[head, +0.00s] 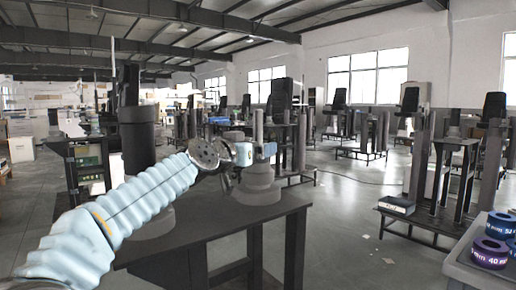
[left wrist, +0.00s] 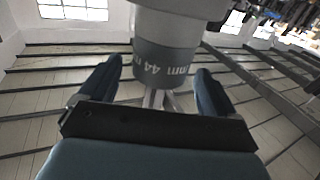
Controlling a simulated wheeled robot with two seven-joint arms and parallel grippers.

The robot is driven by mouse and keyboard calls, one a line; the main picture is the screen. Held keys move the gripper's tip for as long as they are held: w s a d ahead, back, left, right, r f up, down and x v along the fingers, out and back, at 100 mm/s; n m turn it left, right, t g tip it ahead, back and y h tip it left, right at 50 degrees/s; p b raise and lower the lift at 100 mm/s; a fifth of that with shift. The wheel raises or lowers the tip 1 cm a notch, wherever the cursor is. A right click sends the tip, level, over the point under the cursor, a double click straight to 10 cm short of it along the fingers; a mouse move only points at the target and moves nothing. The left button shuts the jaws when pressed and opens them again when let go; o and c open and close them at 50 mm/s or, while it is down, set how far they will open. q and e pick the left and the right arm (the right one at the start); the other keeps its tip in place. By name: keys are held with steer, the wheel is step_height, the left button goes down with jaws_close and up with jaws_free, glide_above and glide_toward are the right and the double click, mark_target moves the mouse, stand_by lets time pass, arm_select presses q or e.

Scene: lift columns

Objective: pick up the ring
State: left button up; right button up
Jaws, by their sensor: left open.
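A dark grey ring (left wrist: 165,62) with white "44 mm" lettering is in the left wrist view, between the two fingers of my left gripper (left wrist: 159,72). Gaps show on both sides of it. A wider, lighter grey round part (left wrist: 175,10) adjoins it at the top of that view. In the head view my left gripper (head: 266,151) is beside an upright grey post (head: 258,126), above wide grey round pieces (head: 258,189) on a dark table (head: 205,232). The ring is not clearly distinguishable there. My right gripper is not in view.
A tall dark cylinder (head: 138,135) stands behind my left arm. At the lower right, a purple "40 mm" ring (head: 490,253) and a blue ring (head: 501,224) sit on another table (head: 462,264). Open floor (head: 340,225) lies between the tables.

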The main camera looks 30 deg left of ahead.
arm_select(q)
steer(key=w, duration=0.2)
steer(key=shift+w+p, duration=0.3)
steer(key=shift+r, duration=0.1)
steer(key=c, duration=1.2)
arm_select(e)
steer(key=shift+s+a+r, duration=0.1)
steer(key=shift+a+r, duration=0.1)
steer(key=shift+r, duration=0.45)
arm_select(q)
steer(key=shift+c, duration=0.2)
steer(key=shift+r+p, duration=0.4)
steer(key=shift+r, duration=0.2)
step_height(320, 180, up, 8)
steer(key=p, duration=0.4)
steer(key=shift+p, duration=0.35)
step_height(320, 180, up, 6)
steer(key=shift+r+p, duration=0.1)
steer(key=shift+p, duration=0.75)
steer(key=shift+r, duration=1.3)
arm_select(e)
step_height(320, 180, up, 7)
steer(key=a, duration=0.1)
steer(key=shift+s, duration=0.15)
